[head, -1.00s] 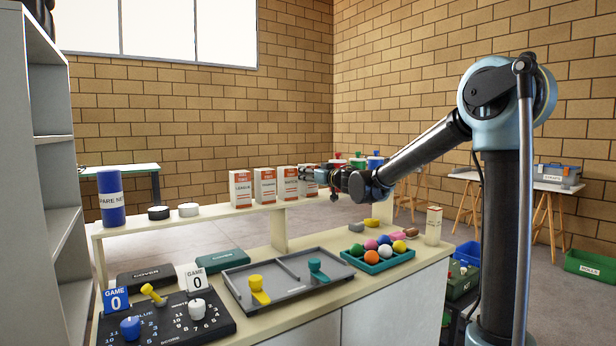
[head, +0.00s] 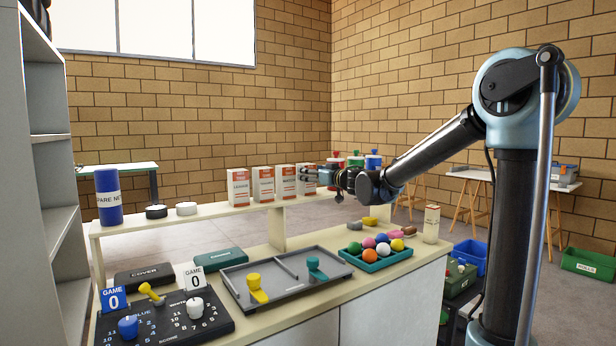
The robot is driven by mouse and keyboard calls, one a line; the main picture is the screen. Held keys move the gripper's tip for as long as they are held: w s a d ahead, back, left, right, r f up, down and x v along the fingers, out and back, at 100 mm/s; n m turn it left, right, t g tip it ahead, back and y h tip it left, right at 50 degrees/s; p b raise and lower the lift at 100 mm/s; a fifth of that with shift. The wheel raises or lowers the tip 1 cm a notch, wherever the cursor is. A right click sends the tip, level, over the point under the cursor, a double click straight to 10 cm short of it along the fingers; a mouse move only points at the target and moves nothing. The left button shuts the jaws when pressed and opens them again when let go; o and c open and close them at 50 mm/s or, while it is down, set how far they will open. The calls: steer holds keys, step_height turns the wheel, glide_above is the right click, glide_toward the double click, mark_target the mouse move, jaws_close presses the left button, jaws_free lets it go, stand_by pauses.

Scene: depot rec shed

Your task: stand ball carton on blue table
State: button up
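Several white and red cartons stand in a row on the raised shelf: a carton marked LEAGUE (head: 238,188), a second carton (head: 263,185), a carton that seems marked MATCH (head: 285,184) and a right-end carton (head: 307,187). My gripper (head: 319,174) is at the right-end carton, level with its upper part and overlapping it in the picture. The fingers are small and dark here, so I cannot tell whether they are open or shut on it. Another slim carton (head: 432,224) stands upright at the counter's right end. No table with a clearly blue top shows.
A green-topped table (head: 118,170) stands far left and a white trestle table (head: 470,175) far right. Red, green and blue bottles (head: 354,161) stand behind my gripper. A teal ball tray (head: 376,262), grey tray (head: 288,280) and scoreboard (head: 165,325) fill the counter.

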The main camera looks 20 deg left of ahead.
steer(key=v, duration=1.3)
steer(key=shift+s+d, duration=0.2)
steer(key=shift+s, duration=0.05)
steer(key=shift+d+r, duration=0.1)
steer(key=shift+r, duration=0.05)
